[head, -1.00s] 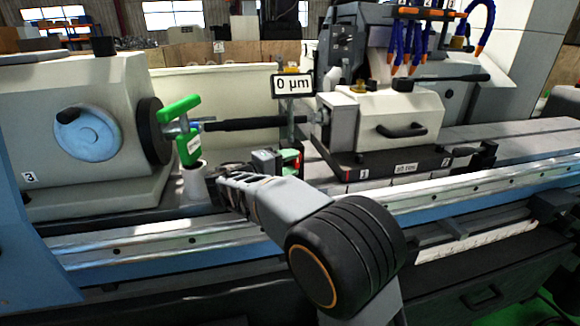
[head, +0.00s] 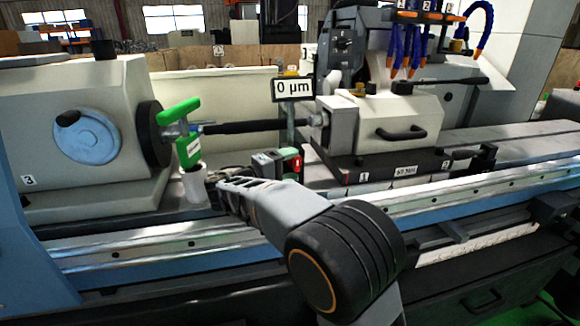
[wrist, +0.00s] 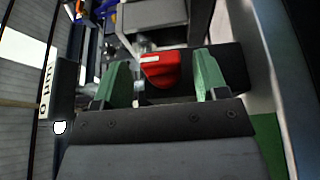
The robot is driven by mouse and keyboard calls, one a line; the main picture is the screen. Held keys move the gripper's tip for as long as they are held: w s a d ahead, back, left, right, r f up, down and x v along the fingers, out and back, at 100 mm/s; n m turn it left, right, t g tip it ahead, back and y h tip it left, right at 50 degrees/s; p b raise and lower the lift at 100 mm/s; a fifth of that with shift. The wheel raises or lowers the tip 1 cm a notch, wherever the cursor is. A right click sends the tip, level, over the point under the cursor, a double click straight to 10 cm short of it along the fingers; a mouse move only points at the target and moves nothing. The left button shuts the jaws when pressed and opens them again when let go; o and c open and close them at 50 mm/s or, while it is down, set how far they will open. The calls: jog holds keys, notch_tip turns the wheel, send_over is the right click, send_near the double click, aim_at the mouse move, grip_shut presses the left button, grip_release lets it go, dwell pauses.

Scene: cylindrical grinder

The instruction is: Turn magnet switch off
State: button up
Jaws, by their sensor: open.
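The magnet switch shows as a red knob (wrist: 160,70) in front of a dark block in the wrist view. It is also a small red patch (head: 297,163) in the head view, below the "0 µm" sign. My gripper (wrist: 164,82) is open. Its two green fingers stand on either side of the red knob, with clear gaps on both sides. In the head view my gripper (head: 290,163) is small, beyond my arm, and points right toward the red patch. My arm partly hides the area below it.
The "0 µm" sign (head: 293,87) stands close above and also shows in the wrist view (wrist: 50,88). A green-handled part (head: 184,130) and white cup (head: 196,182) are on the left. A dark shaft (head: 255,124) runs behind. The machine's rail (head: 160,245) lies in front.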

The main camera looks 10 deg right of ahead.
jog(key=shift+a, duration=0.1)
jog(key=v, duration=0.7)
jog(key=shift+a, duration=0.15)
jog(key=shift+s, duration=0.15)
